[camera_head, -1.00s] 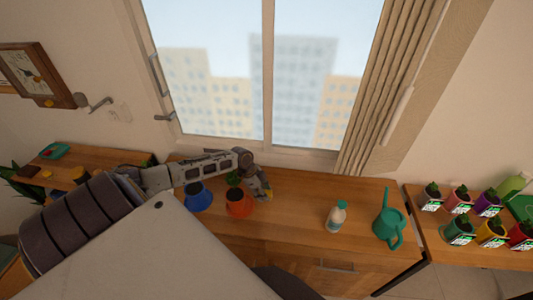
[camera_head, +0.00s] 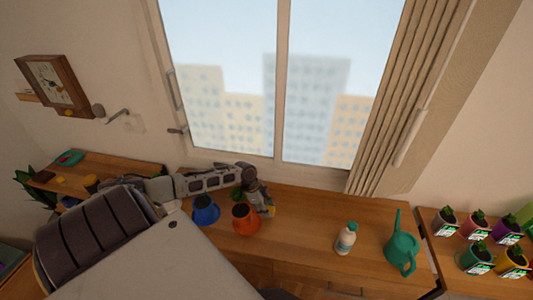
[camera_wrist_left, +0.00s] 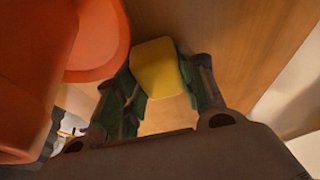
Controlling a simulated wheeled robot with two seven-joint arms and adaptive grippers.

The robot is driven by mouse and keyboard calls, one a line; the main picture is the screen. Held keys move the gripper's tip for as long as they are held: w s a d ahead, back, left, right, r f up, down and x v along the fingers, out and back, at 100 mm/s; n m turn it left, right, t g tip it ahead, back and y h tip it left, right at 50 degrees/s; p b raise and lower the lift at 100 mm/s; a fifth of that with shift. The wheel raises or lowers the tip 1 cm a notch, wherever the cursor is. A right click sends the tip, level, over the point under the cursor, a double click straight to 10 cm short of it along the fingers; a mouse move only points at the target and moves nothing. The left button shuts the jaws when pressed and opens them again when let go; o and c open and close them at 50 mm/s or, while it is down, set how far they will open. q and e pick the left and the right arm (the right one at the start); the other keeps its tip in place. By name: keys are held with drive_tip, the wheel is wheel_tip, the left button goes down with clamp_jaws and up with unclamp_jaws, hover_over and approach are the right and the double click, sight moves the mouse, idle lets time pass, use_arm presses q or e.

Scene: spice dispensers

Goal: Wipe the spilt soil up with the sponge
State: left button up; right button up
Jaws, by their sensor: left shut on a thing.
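I see no spilt soil; the gripper and pots may hide some. My right gripper is not in view.
A blue pot (camera_head: 205,212) stands left of the orange one. Several potted plants (camera_head: 476,258) are on the right table. The table between gripper and bottle is clear.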

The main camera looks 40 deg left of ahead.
sight(295, 218)
use_arm(q)
drive_tip(key=shift+w+d, duration=0.1)
drive_tip(key=shift+d, duration=0.05)
drive_tip(key=shift+w+d+f, duration=0.1)
drive_tip(key=shift+w+d, duration=0.4)
drive_tip(key=shift+d, duration=0.3)
drive_tip(key=shift+w+d, duration=0.45)
drive_tip(key=shift+d, duration=0.3)
drive_tip(key=shift+w+d, duration=0.5)
drive_tip(key=shift+d, duration=0.3)
drive_tip(key=shift+w+d, duration=0.5)
drive_tip(key=shift+d, duration=0.3)
drive_tip(key=shift+w+d, duration=0.1)
drive_tip(key=shift+d, duration=0.05)
drive_tip(key=shift+w+d+b, duration=0.2)
drive_tip(key=shift+w+d, duration=0.15)
drive_tip(key=shift+d, duration=0.2)
drive_tip(key=shift+w+d+b, duration=0.2)
drive_tip(key=shift+w+d, duration=0.1)
drive_tip(key=shift+d, duration=0.25)
drive_tip(key=shift+w+d+f, duration=0.1)
drive_tip(key=shift+w+d, duration=0.05)
drive_tip(key=shift+d, duration=0.25)
